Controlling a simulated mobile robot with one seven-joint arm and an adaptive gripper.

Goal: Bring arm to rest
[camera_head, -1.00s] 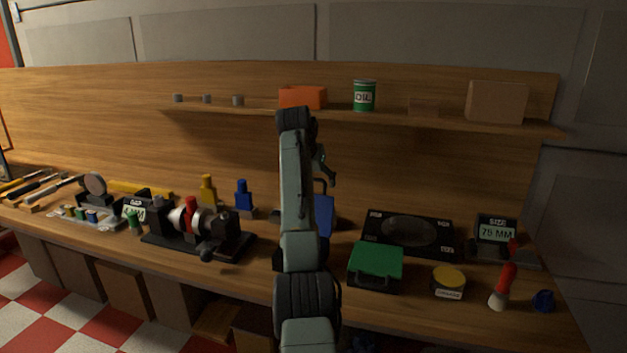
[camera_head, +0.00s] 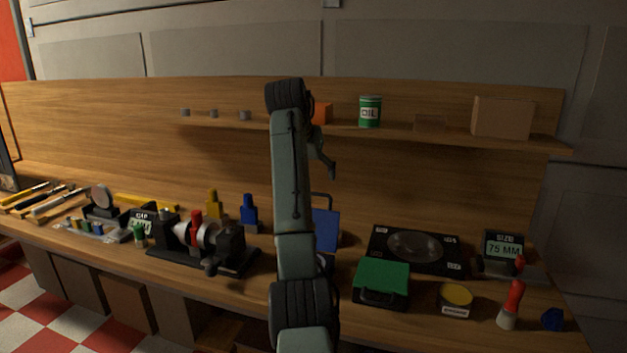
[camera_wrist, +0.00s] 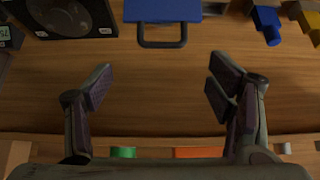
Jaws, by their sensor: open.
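My gripper (camera_wrist: 160,90) is open and empty in the wrist view, its two fingers spread wide over bare wood. In the head view my arm stands raised in the middle of the picture. A small part of my gripper (camera_head: 327,165) shows there at the right of the arm, in front of the back panel and below the shelf. The rest is hidden behind the arm. The blue case (camera_head: 326,228) stands on the bench beyond the arm, partly covered by it. It also shows at the top of the wrist view (camera_wrist: 162,10), apart from the fingers.
The shelf (camera_head: 545,143) carries an orange box (camera_head: 322,113), an oil can (camera_head: 369,111) and a cardboard box (camera_head: 502,118). The bench holds a rotor fixture (camera_head: 200,240), a green case (camera_head: 381,282), a black plate (camera_head: 412,248), a yellow-topped tin (camera_head: 456,298) and a size display (camera_head: 503,248).

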